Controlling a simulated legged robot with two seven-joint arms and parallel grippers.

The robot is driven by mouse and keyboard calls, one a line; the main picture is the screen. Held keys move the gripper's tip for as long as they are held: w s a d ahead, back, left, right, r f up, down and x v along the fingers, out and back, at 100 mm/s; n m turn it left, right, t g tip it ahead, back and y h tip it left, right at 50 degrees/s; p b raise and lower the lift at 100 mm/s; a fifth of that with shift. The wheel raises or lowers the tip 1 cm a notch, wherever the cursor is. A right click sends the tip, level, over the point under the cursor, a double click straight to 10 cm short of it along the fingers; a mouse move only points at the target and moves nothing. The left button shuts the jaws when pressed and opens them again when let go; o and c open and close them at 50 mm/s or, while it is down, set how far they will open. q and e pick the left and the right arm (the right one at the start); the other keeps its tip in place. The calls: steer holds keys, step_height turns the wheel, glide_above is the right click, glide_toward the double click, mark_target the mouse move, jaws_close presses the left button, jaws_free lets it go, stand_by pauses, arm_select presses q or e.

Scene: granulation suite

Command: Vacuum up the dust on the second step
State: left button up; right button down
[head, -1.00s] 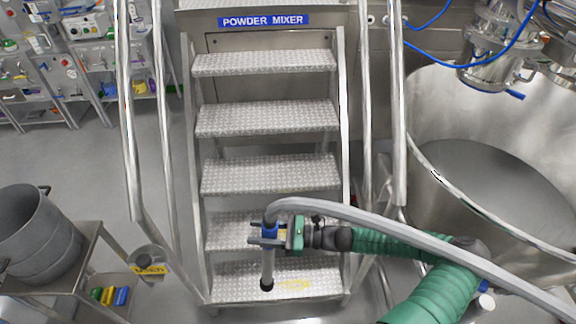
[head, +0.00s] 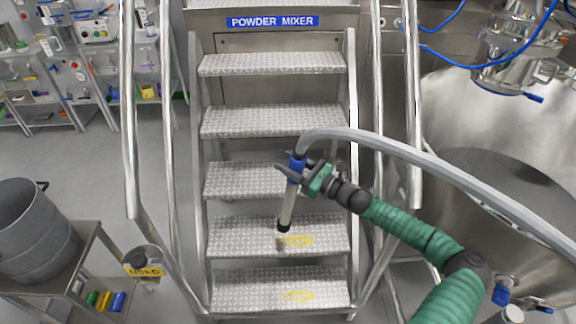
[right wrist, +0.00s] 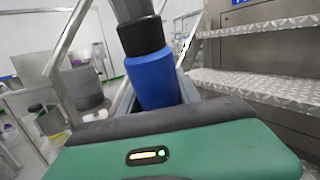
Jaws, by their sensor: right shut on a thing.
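My right gripper (head: 303,172) is shut on the blue collar (head: 296,164) of the vacuum wand (head: 288,205). The wand hangs slightly tilted, its black nozzle (head: 284,227) at the second step (head: 225,236), counted from the floor, just left of a yellow mark (head: 296,241). I cannot tell whether the nozzle touches the tread. Loose dust is hard to make out at the mark. The grey hose (head: 400,148) arcs from the wand's top to the right. In the right wrist view the blue collar (right wrist: 153,80) stands beyond the green gripper body. My left gripper is not in view.
The bottom step (head: 240,292) bears another yellow mark (head: 299,295). Steel handrails (head: 131,110) flank the stairs. A cart (head: 88,243) with a grey drum (head: 35,230) stands left, beside a small container labelled USED (head: 145,270). A large steel vessel (head: 480,130) stands right.

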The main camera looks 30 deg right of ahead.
steer(key=b, duration=0.7)
glide_above(290, 197)
steer(key=w, duration=0.1)
step_height(290, 197, down, 8)
steer(key=shift+w+f, duration=0.1)
steer(key=shift+w, duration=0.05)
steer(key=shift+d, duration=0.15)
